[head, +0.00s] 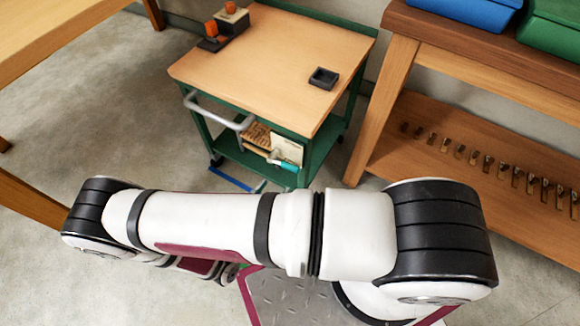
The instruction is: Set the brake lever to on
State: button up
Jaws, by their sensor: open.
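A wooden-topped green cart (275,60) stands ahead of me. At its far left corner is a small dark base with an upright orange handle (211,29). Beside it is a grey and black box with an orange knob (230,7). Either could be the brake lever; I cannot tell which, nor its setting. A blue bar (232,180) shows low at the cart's near side. My gripper (230,273) is only partly seen below my arm, well short of the cart, and looks empty. My arm hides most of it.
A small black square tray (323,78) sits on the cart top. A grey push handle (215,108) juts from the cart's left side. A wooden bench (480,60) with blue and green bins stands right, another table (50,30) left. Floor between is clear.

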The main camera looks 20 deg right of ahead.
aim_at(290, 165)
jog(key=b+x, duration=0.1)
jog(key=x, duration=0.8)
jog(key=shift+w+d, duration=0.15)
jog(key=shift+d, duration=0.1)
grip_shut()
